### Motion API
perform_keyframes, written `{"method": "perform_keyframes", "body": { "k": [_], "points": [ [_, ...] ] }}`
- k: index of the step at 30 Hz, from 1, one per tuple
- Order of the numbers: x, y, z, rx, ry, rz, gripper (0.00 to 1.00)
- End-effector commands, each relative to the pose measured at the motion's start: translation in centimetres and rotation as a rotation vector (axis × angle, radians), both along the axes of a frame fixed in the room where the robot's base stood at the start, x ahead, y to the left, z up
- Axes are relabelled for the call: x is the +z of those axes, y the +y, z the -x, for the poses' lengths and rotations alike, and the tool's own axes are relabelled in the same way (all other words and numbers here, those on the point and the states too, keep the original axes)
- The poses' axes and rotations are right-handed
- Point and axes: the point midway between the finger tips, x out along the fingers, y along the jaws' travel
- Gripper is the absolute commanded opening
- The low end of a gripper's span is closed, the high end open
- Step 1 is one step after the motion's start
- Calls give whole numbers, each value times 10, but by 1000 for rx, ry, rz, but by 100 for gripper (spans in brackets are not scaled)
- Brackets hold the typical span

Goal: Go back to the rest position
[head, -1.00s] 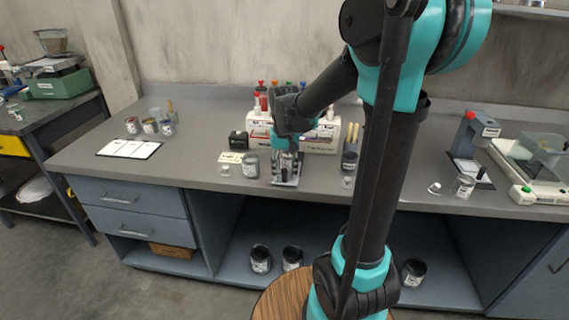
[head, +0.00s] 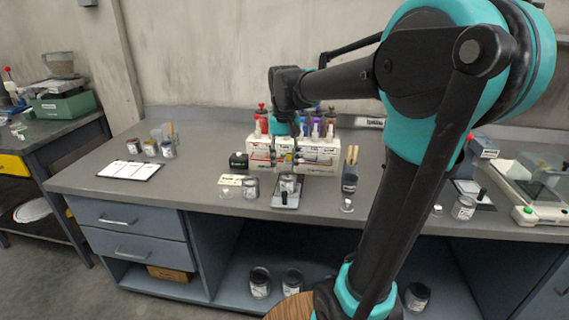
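My arm comes in from the right and bends down over the bench. My gripper (head: 286,157) hangs in front of the white dispenser unit, above a small grey stand (head: 286,201). The fingers are small and blend with the dispenser behind them, so I cannot tell whether they are open or shut. A small jar (head: 288,183) and a dark knob-like part show on the stand, below the gripper and apart from it.
The white dispenser (head: 318,152) with coloured tops stands behind the gripper. A labelled jar (head: 251,188) and a dark brush holder (head: 349,180) flank the stand. A clipboard (head: 130,171) lies left, and a machine (head: 535,180) stands right.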

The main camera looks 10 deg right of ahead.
Motion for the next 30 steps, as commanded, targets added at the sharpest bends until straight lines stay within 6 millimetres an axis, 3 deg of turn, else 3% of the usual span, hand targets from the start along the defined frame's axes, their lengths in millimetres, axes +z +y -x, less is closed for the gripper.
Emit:
{"method": "perform_keyframes", "body": {
  "k": [8,11,14,21,25,30],
  "points": [
    [-6,-2,3,0,-9,-2,39],
    [-28,-11,15,4,-45,-7,39],
    [-65,-25,37,12,-111,-12,39],
    [-150,-54,106,35,-279,-7,39],
    [-177,-61,133,44,-338,1,39],
    [-189,-65,147,50,-370,7,39]
  ]
}}
